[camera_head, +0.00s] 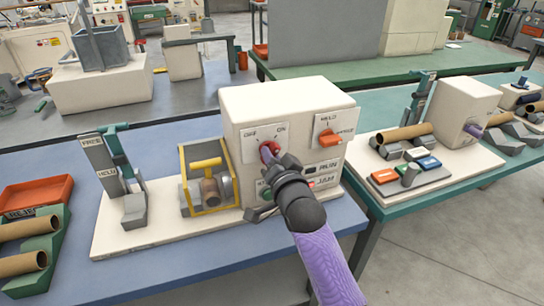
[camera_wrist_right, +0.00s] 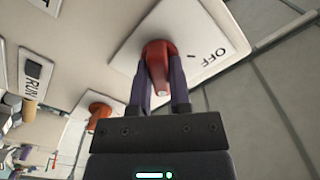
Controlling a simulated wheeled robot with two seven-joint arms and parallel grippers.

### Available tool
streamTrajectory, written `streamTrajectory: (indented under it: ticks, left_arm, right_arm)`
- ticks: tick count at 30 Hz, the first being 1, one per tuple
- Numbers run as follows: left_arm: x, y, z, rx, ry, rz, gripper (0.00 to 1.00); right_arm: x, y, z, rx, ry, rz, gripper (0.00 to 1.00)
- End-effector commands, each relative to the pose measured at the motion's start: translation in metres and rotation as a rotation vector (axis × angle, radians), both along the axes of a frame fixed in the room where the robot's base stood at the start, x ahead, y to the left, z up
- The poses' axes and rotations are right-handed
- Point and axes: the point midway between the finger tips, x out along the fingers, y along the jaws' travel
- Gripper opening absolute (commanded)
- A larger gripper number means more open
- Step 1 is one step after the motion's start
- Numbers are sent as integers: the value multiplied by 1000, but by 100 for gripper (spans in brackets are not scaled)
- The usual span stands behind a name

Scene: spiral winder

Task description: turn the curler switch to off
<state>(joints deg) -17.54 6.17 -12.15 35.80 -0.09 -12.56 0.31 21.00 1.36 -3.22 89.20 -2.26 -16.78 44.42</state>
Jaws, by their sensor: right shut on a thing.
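The curler switch is a red knob (camera_wrist_right: 158,60) on a white plate (camera_head: 265,143) marked OFF and ON, on the front of a cream machine box (camera_head: 240,105). In the head view the knob is mostly hidden by my right gripper (camera_head: 269,155). In the right wrist view, my right gripper (camera_wrist_right: 158,90) has its purple fingers on both sides of the knob, shut on it. The OFF label (camera_wrist_right: 208,58) shows to the right of the knob there. I cannot tell exactly where the knob points. My left gripper is not in view.
A second orange switch (camera_head: 328,138) sits right of the knob, above RUN and JAM labels. A yellow guard frame (camera_head: 183,185) and a lever stand (camera_head: 100,165) are left of the box. Cardboard tubes lie in a green tray (camera_head: 60,230). Another machine (camera_head: 465,105) stands right.

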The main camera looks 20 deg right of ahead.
Motion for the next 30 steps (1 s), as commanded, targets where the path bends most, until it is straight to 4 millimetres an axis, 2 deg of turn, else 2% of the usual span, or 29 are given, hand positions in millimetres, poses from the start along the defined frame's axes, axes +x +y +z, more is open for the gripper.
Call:
streamTrajectory:
  ticks: [14,30]
  left_arm:
    - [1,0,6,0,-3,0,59]
    - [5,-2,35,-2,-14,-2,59]
  right_arm:
    - [0,0,1,-64,-2,-1,0]
    - [0,0,2,-524,-18,-1,0]
